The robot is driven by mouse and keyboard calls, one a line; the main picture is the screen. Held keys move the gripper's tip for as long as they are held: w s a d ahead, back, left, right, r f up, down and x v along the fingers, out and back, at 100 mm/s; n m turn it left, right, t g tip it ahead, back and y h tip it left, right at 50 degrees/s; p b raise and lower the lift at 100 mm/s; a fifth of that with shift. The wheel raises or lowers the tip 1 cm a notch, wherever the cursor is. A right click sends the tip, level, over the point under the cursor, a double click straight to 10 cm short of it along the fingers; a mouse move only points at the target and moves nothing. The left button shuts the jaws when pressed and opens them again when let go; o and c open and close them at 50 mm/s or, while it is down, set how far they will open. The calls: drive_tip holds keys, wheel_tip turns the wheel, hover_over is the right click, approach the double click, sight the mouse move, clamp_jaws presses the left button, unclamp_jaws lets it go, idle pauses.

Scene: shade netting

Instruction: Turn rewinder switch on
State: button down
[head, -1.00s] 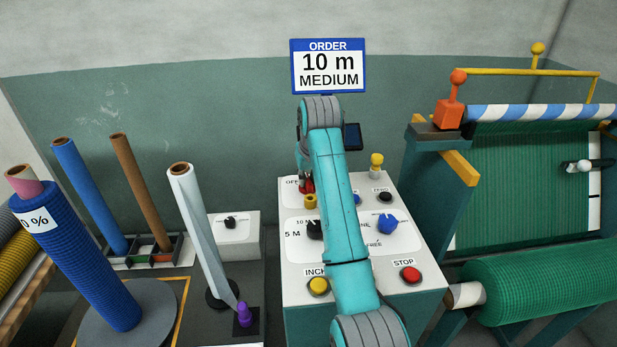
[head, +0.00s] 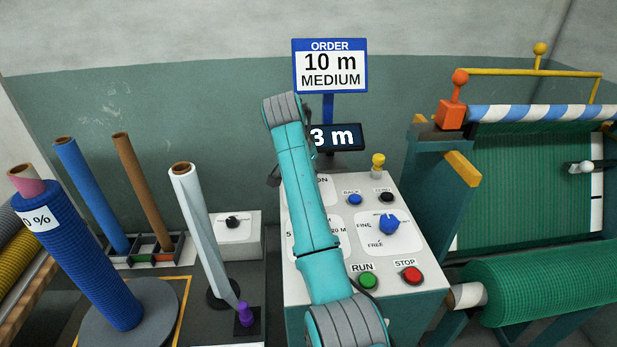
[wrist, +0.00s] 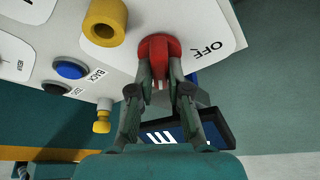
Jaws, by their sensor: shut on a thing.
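The red switch (wrist: 158,47) is on the white control panel, next to an OFF label, in the wrist view. My gripper (wrist: 160,72) is shut on it, one finger on each side. In the head view my arm covers the switch and most of my gripper; the end of an ON label shows at the arm's right edge. I cannot tell the switch's exact setting.
The panel (head: 419,290) also carries a blue selector (head: 389,225), a green RUN button (head: 368,280), a red STOP button (head: 412,275) and a yellow collar (wrist: 103,28) close by the switch. A display (head: 340,137) reading "3 m", partly covered, stands behind.

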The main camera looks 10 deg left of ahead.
drive_tip(key=shift+m, duration=0.6)
drive_tip(key=c, duration=1.1)
unclamp_jaws()
wheel_tip(320, 180, up, 10)
drive_tip(key=shift+f, duration=0.1)
drive_tip(key=shift+s, duration=0.1)
